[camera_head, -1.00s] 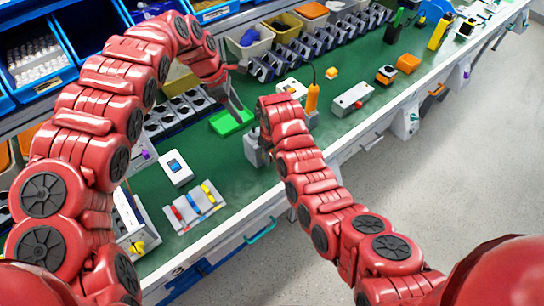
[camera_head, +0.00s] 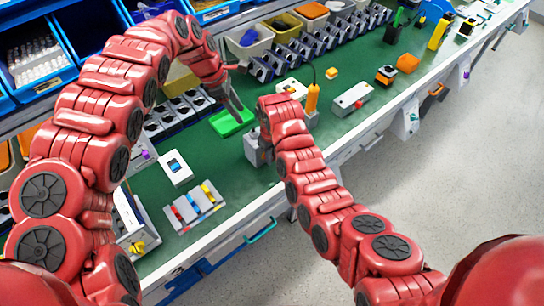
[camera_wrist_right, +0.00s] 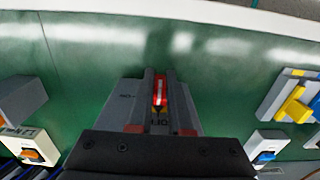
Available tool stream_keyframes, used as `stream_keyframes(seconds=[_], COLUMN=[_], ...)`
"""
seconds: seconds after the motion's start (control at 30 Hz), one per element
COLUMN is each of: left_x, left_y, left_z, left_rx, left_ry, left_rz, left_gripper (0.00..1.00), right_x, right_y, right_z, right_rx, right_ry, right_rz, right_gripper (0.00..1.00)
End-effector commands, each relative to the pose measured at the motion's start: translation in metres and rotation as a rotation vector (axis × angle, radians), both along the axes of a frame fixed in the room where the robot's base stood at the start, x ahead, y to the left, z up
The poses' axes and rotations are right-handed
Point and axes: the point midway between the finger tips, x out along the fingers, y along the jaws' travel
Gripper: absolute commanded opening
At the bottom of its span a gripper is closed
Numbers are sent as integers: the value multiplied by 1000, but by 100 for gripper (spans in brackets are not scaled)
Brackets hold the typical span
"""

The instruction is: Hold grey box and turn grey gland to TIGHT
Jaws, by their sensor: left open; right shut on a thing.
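The grey box (camera_head: 252,150) stands near the front edge of the green bench, partly hidden by my right gripper (camera_head: 264,138). In the right wrist view the grey box (camera_wrist_right: 125,100) lies under my right gripper (camera_wrist_right: 160,82). Its fingers are closed around a narrow red part with a white line (camera_wrist_right: 160,92), at the box. Dark lettering shows on the box face, but I cannot read TIGHT. I cannot pick out the gland clearly. My left gripper (camera_head: 236,106) is open and empty, above the green tray, behind and left of the box.
A green tray (camera_head: 225,126) lies behind the box. A white switch box (camera_head: 175,168) and a plate with coloured levers (camera_head: 194,207) are to the left. A grey-white box (camera_head: 352,98) and an orange-handled tool (camera_head: 312,98) are to the right. Bins line the back.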

Motion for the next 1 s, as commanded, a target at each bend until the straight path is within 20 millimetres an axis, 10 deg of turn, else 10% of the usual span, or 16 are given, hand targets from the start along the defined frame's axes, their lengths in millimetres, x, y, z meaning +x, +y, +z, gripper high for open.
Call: stream_keyframes(seconds=[0.47,0.67,1.0], left_x=[0,0,5], left_y=[0,-2,-17], left_z=[0,-1,-5], left_rx=[0,2,29], left_ry=[0,-23,-307], left_rz=[0,-67,-860], left_gripper=[50,65,65], right_x=[0,0,0], right_y=[0,0,0], right_z=[0,0,0], right_rx=[-1,-1,-1], right_ry=[1,1,1], right_rz=[0,0,0], right_gripper=[0,0,0])
